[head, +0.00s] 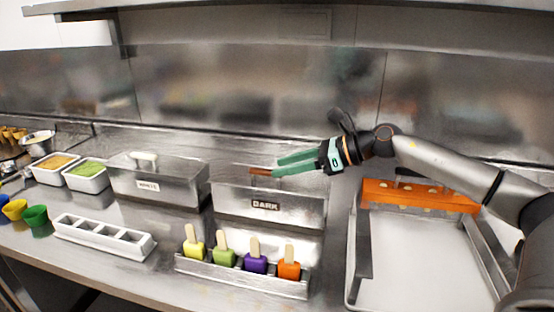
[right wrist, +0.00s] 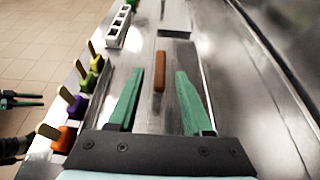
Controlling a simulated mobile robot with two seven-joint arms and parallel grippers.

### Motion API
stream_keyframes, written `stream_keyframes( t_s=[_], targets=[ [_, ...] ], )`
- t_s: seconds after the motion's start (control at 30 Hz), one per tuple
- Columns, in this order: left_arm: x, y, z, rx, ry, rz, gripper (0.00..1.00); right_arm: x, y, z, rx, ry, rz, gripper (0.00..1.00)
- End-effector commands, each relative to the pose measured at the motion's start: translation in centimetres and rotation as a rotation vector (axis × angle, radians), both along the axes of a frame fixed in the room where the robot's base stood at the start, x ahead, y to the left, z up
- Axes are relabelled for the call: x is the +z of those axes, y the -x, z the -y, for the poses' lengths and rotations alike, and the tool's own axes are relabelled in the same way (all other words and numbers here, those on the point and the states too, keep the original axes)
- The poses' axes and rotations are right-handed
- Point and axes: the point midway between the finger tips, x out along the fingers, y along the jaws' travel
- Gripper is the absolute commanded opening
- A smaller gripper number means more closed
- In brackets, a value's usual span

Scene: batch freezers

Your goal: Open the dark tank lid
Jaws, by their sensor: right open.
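The dark tank (head: 290,205) is a steel box labelled DARK in the middle of the counter. Its steel lid (head: 232,177) lies flat on top, closed, with a brown bar handle (head: 260,171). My right gripper (head: 277,165) reaches in from the right over the lid, its green fingers apart. In the right wrist view, the handle (right wrist: 160,70) lines up between the open fingertips (right wrist: 158,72). I cannot tell how far above it they are. My left gripper (right wrist: 20,100) shows small at the left edge of the right wrist view; its jaw state is unclear.
A white-labelled tank (head: 160,183) stands left of the dark tank. A steel rack (head: 240,279) with coloured pops stands in front. A white mould (head: 104,237) sits at front left. A tray (head: 420,265) with an orange bar (head: 420,195) lies right.

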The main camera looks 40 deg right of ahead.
Motion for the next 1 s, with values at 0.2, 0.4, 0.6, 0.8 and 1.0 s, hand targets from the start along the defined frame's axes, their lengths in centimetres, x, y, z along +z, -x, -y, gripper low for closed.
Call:
stream_keyframes(
  t_s=[0.2, 0.4, 0.6, 0.8, 1.0],
  targets=[
    [0.6, 0.1, -0.3, 0.008, -0.001, 0.004, 0.5, -0.7, -1.5, -1.2, -0.001, -0.002, 0.001, 0.5],
    [0.6, 0.1, -0.2, 0.01, 0.001, 0.004, 0.5, -1.0, -1.8, -1.5, -0.002, 0.0, 0.001, 0.5],
    [0.6, 0.1, -0.2, 0.01, 0.001, 0.003, 0.5, -1.0, -1.8, -1.4, -0.002, 0.001, 0.0, 0.46],
    [0.6, 0.1, -0.1, 0.01, 0.002, 0.002, 0.5, -1.0, -1.8, -1.4, -0.001, 0.0, 0.0, 0.23],
    [0.6, 0.1, -0.1, 0.01, 0.002, 0.001, 0.5, -1.0, -1.8, -1.4, -0.001, 0.0, 0.0, 0.01]
  ],
)
